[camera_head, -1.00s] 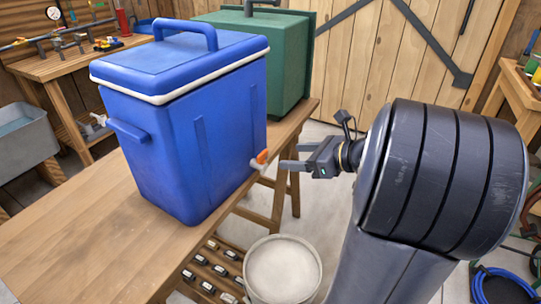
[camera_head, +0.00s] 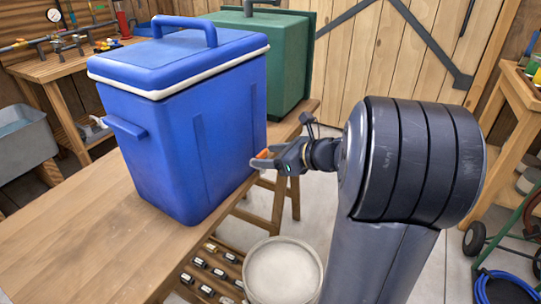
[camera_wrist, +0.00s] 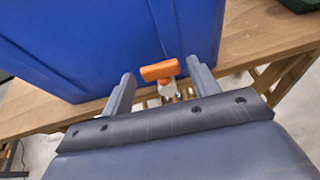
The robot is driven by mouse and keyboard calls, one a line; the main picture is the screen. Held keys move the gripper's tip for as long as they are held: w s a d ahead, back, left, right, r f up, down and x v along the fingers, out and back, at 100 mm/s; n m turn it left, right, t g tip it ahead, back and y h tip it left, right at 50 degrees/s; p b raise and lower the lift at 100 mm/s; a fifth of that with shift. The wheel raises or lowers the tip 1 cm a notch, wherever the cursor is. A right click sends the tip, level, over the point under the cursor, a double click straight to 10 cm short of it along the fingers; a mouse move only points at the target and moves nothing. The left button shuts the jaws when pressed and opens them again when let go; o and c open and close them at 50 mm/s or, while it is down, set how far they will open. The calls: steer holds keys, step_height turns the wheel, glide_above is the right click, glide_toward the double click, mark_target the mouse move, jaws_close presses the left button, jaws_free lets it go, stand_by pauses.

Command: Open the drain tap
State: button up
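The drain tap with its orange handle (camera_wrist: 159,71) sits low on the side of the blue cooler (camera_head: 195,130). Its metal body shows below the handle in the wrist view. In the head view, the orange handle (camera_head: 263,153) is partly covered by my gripper (camera_head: 268,160). In the wrist view, my gripper (camera_wrist: 160,82) is open, with one finger on each side of the handle. Visible gaps separate the fingers from the handle. The cooler stands upright on the wooden bench with its lid closed.
A white bucket (camera_head: 283,272) stands on the floor below the tap. A green cooler (camera_head: 262,50) stands behind the blue one. The wooden bench (camera_head: 75,240) is bare at the front left. A shelf beneath it holds several small items.

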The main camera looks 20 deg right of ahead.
steer(key=c, duration=0.8)
steer(key=shift+r+p, duration=0.1)
steer(key=shift+p, duration=0.35)
steer(key=n+y+p, duration=0.1)
steer(key=n+g+y+p, duration=0.1)
steer(key=shift+w+d+r+g+p, duration=0.15)
steer(key=shift+w+d+g+p, duration=0.05)
steer(key=shift+d+g+p, duration=0.1)
steer(key=n+g+y+p, duration=0.1)
steer(key=p, duration=0.1)
steer(key=n+g+y+p, duration=0.1)
steer(key=p, duration=0.1)
steer(key=shift+w+d+r+n, duration=0.1)
steer(key=shift+w+n, duration=0.1)
steer(key=shift+n, duration=0.1)
steer(key=n+g+p, duration=0.1)
steer(key=g+p, duration=0.1)
steer(key=n+g+y+p, duration=0.1)
steer(key=n+p, duration=0.1)
steer(key=shift+w+d+g+y, duration=0.15)
steer(key=shift+w+g+y, duration=0.15)
steer(key=shift+w+g, duration=0.1)
steer(key=shift+w+f+n+g+y+p, duration=0.1)
steer(key=shift+f+n+g+y+p, duration=0.05)
steer(key=shift+n+g+p, duration=0.5)
steer(key=shift+w+f+n+g+y+p, duration=0.1)
steer(key=shift+f+n+g+y+p, duration=0.05)
steer(key=shift+n+g+p, duration=0.45)
steer(key=shift+n+g, duration=0.25)
